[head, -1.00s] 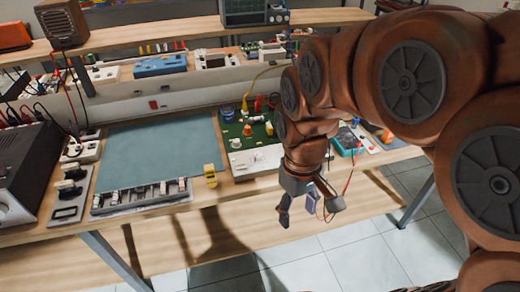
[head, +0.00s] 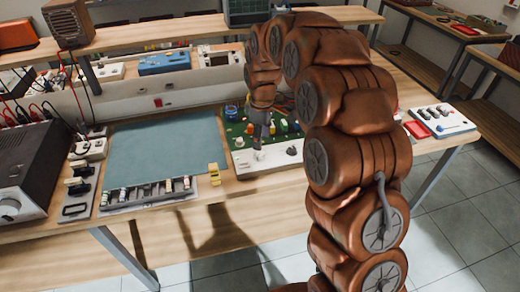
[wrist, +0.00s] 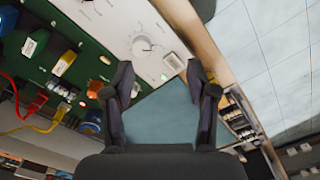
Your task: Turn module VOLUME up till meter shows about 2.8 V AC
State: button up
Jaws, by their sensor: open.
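The meter is not visible, so no reading shows.
A blue mat (head: 160,148) lies left of the module, with a yellow block (head: 214,174) near its front right corner. Red and yellow leads (wrist: 42,122) run across the board. A white panel (head: 446,124) and a red item (head: 417,130) lie right of my arm.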

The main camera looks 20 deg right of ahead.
aim_at(260, 153)
jog(key=shift+n, duration=0.5)
jog(key=w+f, duration=0.2)
jog(key=w, duration=0.1)
jog(key=shift+w+d, duration=0.15)
jog(key=shift+w, duration=0.1)
jog(key=shift+f+p, duration=1.6)
jog(key=shift+f, duration=2.3)
grip_shut()
